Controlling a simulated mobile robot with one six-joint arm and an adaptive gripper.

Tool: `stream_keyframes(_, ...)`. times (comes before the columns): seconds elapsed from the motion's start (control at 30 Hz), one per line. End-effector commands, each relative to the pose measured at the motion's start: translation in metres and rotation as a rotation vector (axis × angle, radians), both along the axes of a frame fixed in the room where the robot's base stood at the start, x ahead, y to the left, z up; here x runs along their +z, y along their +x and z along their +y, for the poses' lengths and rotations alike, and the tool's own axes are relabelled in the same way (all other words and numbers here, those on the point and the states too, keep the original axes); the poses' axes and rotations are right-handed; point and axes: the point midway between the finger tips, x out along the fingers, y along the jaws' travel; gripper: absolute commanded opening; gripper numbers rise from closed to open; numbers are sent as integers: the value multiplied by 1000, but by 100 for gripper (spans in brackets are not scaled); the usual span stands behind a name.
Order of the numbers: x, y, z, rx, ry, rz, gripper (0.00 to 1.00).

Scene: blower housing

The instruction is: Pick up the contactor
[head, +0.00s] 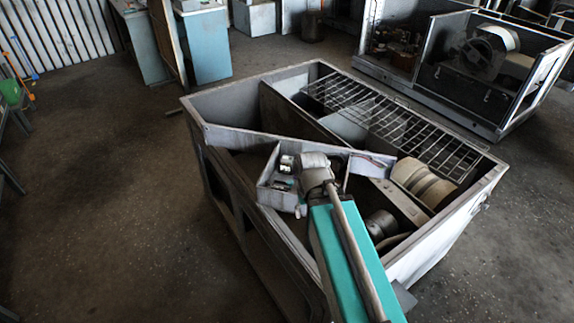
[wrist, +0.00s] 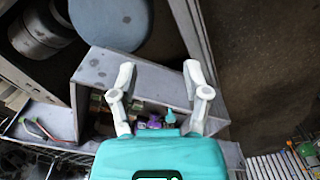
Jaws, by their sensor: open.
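My gripper (wrist: 158,74) is open, its two white fingers spread above a small grey open box (wrist: 98,68) in the wrist view. Small parts show low in the box between and beside the fingers: a purple and dark part (wrist: 154,122) near the gripper's palm, and yellowish-green blocks (wrist: 98,102) left of the left finger. I cannot tell which of them is the contactor; the gripper covers part of the box. Nothing is between the fingertips. In the head view, my arm reaches over the same box (head: 268,194), where small parts are partly hidden.
The box sits inside a large grey metal housing (head: 228,134) with walls and dividers. A wire rack (head: 395,122) and a ribbed cream drum (head: 424,184) are at its right. Loose wires (wrist: 42,132) lie left of the box in the wrist view.

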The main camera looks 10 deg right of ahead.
Motion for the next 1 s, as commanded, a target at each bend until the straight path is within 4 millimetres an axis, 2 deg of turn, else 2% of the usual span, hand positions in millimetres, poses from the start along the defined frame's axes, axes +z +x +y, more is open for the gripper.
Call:
stream_keyframes(0.03, 0, 2, 0, -1, 0, 0, 78)
stream_keyframes(0.07, 0, 3, 0, -3, 0, 0, 83)
stream_keyframes(0.17, 1, 12, 0, -12, 0, 0, 83)
stream_keyframes(0.27, 3, 28, 0, -32, 0, 0, 83)
stream_keyframes(0.37, 5, 53, -5, -59, 0, 0, 83)
stream_keyframes(0.47, 9, 86, -7, -100, 0, 0, 83)
stream_keyframes(0.9, 24, 256, -9, -347, 1, 0, 83)
stream_keyframes(1.0, 27, 287, -9, -394, 1, -1, 83)
